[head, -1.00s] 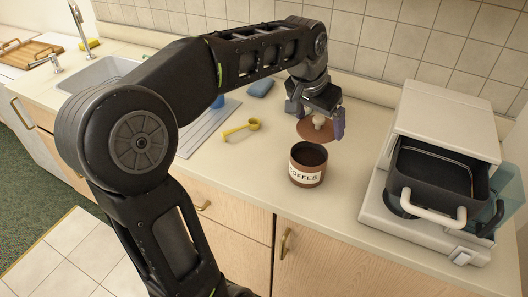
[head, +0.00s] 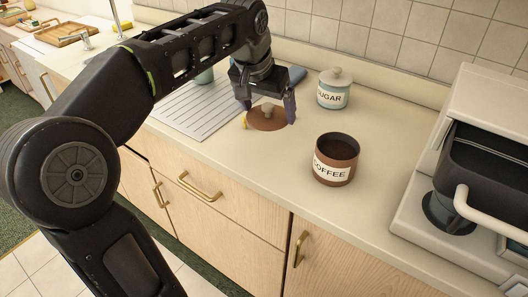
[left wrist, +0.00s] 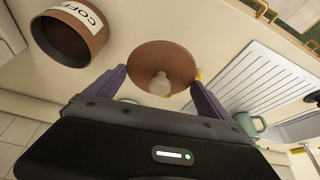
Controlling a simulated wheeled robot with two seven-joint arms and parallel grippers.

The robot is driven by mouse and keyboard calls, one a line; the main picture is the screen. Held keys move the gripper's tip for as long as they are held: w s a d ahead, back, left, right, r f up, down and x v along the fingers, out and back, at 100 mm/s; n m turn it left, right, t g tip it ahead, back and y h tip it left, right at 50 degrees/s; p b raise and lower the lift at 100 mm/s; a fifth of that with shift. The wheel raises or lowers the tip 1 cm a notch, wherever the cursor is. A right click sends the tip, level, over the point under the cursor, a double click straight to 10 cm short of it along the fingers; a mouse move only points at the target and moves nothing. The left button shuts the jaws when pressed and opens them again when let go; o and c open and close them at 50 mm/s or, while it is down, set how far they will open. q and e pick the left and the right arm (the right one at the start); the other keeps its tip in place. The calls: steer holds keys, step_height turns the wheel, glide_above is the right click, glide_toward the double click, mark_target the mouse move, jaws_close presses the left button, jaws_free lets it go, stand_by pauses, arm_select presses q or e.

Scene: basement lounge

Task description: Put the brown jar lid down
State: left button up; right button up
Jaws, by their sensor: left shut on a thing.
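The brown jar lid (head: 267,124), a round disc with a pale knob, is between the fingers of my left gripper (head: 268,108), left of the coffee jar. In the left wrist view the fingertips of my left gripper (left wrist: 159,78) meet opposite edges of the lid (left wrist: 176,59), and its knob faces the camera. I cannot tell whether the lid touches the counter. The brown coffee jar (head: 335,172) stands upright and open, with dark contents; it also shows in the left wrist view (left wrist: 93,43). My right gripper is not in view.
A lidded sugar jar (head: 334,96) stands behind the coffee jar. A yellow scoop (head: 244,121) is mostly hidden beside the lid. A ribbed drainboard (head: 196,112) lies left, and an appliance with an open drawer (head: 480,150) stands right. Counter between lid and coffee jar is clear.

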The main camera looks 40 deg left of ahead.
arm_select(q)
glide_above(270, 150)
steer(key=s, duration=0.2)
steer(key=shift+w+d+f+b, duration=0.1)
steer(key=shift+w+f+b, duration=0.05)
steer(key=shift+f, duration=1.45)
steer(key=shift+w+d+f+b, duration=0.1)
steer(key=shift+f+b, duration=0.05)
steer(key=shift+f, duration=1.4)
steer(key=shift+f, duration=1.9)
steer(key=shift+f+b, duration=0.25)
steer(key=shift+b, duration=0.1)
steer(key=o, duration=1)
steer(key=shift+o, duration=0.2)
steer(key=shift+r, duration=0.1)
